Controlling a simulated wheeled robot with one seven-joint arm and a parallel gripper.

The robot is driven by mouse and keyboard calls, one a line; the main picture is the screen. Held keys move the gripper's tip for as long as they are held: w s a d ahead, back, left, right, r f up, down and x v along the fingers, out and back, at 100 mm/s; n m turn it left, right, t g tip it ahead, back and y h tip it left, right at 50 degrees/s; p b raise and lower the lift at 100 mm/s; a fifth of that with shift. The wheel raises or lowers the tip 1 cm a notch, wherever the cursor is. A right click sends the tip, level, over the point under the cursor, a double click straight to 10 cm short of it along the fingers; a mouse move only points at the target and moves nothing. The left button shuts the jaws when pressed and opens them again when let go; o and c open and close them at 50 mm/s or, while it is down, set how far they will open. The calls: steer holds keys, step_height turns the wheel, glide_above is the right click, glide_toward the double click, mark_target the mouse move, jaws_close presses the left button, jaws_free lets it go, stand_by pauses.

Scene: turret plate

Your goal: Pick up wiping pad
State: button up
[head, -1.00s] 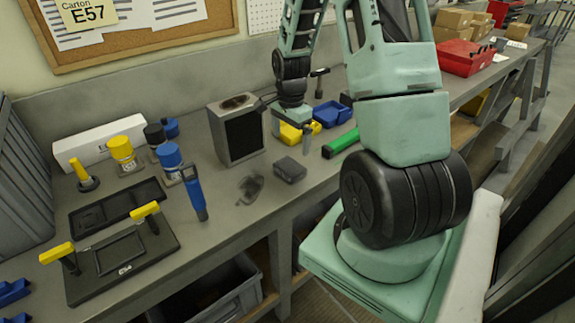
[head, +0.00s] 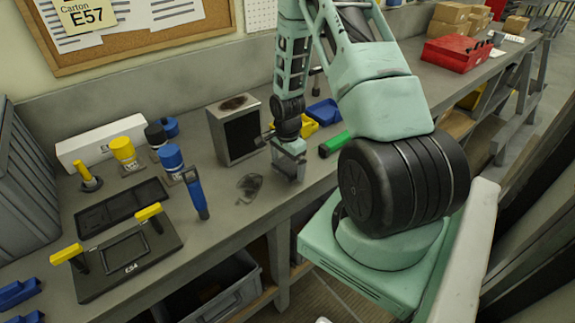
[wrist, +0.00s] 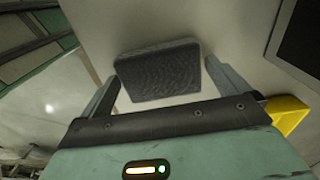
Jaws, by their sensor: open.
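The wiping pad (wrist: 158,72) is a dark grey, textured block, seen in the wrist view lying on the grey bench. My gripper (wrist: 163,82) is open, with one finger to the left of the pad and one to the right. The fingers look apart from the pad; I cannot tell how far above the bench they are. In the head view my gripper (head: 287,168) is low over the bench near its front edge and hides most or all of the pad.
A grey box with a dark front (head: 240,135) stands just left of my gripper. A yellow bin (head: 309,128), a blue bin (head: 331,112) and a green-handled tool (head: 335,144) are behind and right. A dark smudge (head: 249,184) marks the bench left of my gripper.

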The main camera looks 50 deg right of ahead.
mark_target(288, 165)
steer(key=shift+f, duration=0.15)
steer(key=c, duration=0.8)
step_height(288, 165, up, 10)
steer(key=b, duration=0.3)
steer(key=shift+o, duration=0.4)
